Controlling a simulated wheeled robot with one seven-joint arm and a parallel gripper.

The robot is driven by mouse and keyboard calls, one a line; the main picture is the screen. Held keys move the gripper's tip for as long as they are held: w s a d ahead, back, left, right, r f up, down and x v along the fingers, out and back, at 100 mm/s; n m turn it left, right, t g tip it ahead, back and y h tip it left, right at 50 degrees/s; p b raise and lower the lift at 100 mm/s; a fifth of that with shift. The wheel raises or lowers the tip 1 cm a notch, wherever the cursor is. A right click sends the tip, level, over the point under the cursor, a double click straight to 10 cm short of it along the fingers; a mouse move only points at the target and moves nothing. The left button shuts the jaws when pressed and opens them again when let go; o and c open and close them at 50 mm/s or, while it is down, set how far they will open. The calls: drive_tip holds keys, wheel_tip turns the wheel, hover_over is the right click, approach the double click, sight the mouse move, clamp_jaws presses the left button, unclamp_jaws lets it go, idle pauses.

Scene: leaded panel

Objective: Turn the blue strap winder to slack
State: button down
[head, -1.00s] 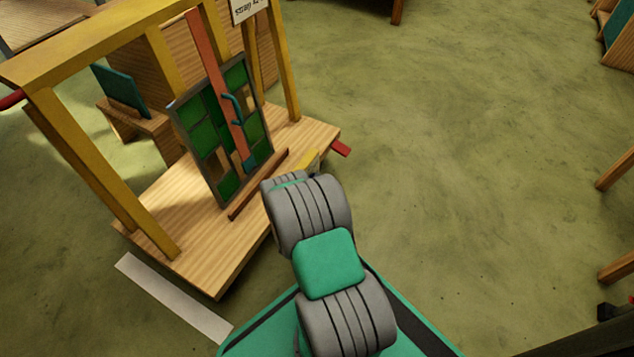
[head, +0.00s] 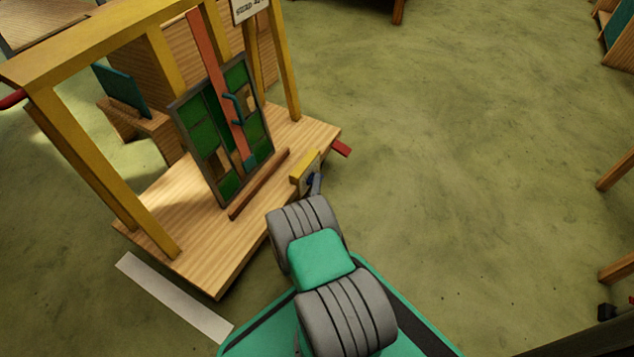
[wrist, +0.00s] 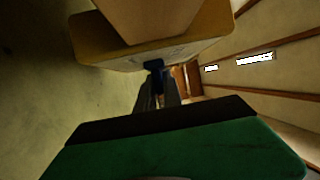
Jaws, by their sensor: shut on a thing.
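The blue strap winder (head: 310,179) is a small dark blue part on the pale face of a yellow block (head: 303,168), at the front right edge of the wooden platform. In the wrist view the blue winder (wrist: 154,65) sits under the block's lettered face, and the lettering is too small to read. My gripper (wrist: 156,80) has its two grey fingers closed on the winder's near end. In the head view my arm partly hides the gripper. The leaded panel (head: 203,136) with green panes stands upright on the platform, with an orange-red strap (head: 213,68) running down its front.
A yellow frame (head: 75,165) stands over the platform (head: 190,235). A blue handle (head: 235,108) shows on the panel. A red bar end (head: 341,148) sticks out at the platform's right corner. A white strip (head: 175,298) lies on the floor.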

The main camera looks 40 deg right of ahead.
drive_tip(key=shift+d, duration=0.1)
drive_tip(key=c, duration=1.5)
unclamp_jaws()
drive_tip(key=shift+w+r, duration=0.1)
